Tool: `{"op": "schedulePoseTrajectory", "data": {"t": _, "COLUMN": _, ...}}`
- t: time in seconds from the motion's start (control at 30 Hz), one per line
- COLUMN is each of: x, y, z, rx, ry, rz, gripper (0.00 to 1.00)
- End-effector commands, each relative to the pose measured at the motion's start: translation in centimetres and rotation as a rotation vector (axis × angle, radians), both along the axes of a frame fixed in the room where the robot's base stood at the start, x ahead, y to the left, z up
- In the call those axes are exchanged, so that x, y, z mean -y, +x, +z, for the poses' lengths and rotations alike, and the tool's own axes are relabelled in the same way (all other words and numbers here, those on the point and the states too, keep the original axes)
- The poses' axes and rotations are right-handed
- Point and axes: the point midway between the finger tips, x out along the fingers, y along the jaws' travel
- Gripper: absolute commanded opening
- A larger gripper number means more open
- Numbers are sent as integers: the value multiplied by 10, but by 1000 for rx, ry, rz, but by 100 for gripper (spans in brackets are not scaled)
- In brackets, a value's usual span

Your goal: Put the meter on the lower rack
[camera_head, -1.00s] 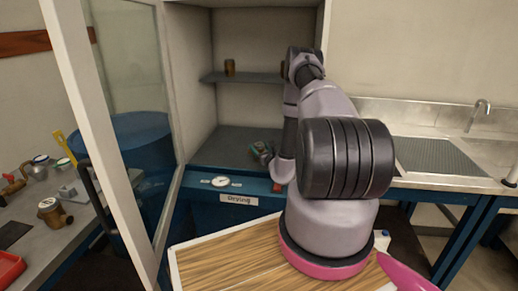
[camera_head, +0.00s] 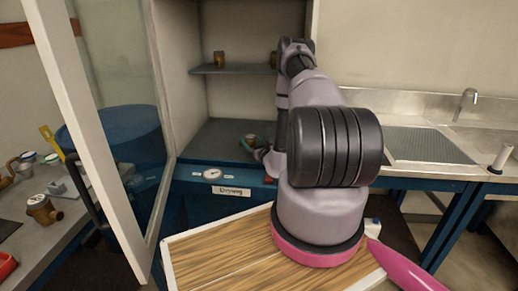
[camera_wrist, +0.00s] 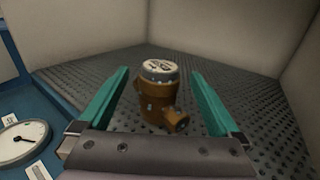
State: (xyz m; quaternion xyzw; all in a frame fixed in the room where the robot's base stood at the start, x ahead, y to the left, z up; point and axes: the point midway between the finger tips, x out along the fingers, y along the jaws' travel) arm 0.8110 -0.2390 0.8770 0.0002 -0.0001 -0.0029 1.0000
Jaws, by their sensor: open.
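A brass-brown meter with a pale round dial top (camera_wrist: 160,88) stands upright on the perforated dark lower rack (camera_wrist: 262,105) in the wrist view. Its side outlet points toward the camera's lower right. My gripper (camera_wrist: 159,75) is open, its teal fingers on either side of the meter with visible gaps. In the head view my gripper (camera_head: 256,147) reaches into the drying cabinet just above the lower rack (camera_head: 215,140). The meter (camera_head: 250,138) is small and partly hidden there by the fingers.
An upper shelf (camera_head: 232,70) holds brown meters (camera_head: 219,59), one partly behind my arm. The open glass door (camera_head: 115,100) stands at left. A gauge (camera_head: 210,174) sits on the cabinet's blue front. A left bench holds another meter (camera_head: 43,209). A sink (camera_head: 425,144) is at right.

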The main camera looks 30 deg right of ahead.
Motion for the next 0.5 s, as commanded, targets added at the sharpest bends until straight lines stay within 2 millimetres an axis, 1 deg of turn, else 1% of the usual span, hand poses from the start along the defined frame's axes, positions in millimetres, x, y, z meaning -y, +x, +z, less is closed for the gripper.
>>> {"op": "schedulePoseTrajectory", "data": {"t": 0.03, "x": 1, "y": -12, "z": -1, "rx": -4, "ry": 2, "rz": -1, "gripper": 98}}
{"op": "schedulePoseTrajectory", "data": {"t": 0.1, "x": 0, "y": -28, "z": -1, "rx": -5, "ry": 4, "rz": -2, "gripper": 98}}
{"op": "schedulePoseTrajectory", "data": {"t": 0.3, "x": 1, "y": -68, "z": -1, "rx": -4, "ry": 3, "rz": -3, "gripper": 98}}
{"op": "schedulePoseTrajectory", "data": {"t": 0.4, "x": 0, "y": -82, "z": -1, "rx": -3, "ry": 3, "rz": -2, "gripper": 98}}
{"op": "schedulePoseTrajectory", "data": {"t": 0.5, "x": -1, "y": -91, "z": -1, "rx": -2, "ry": 2, "rz": 0, "gripper": 98}}
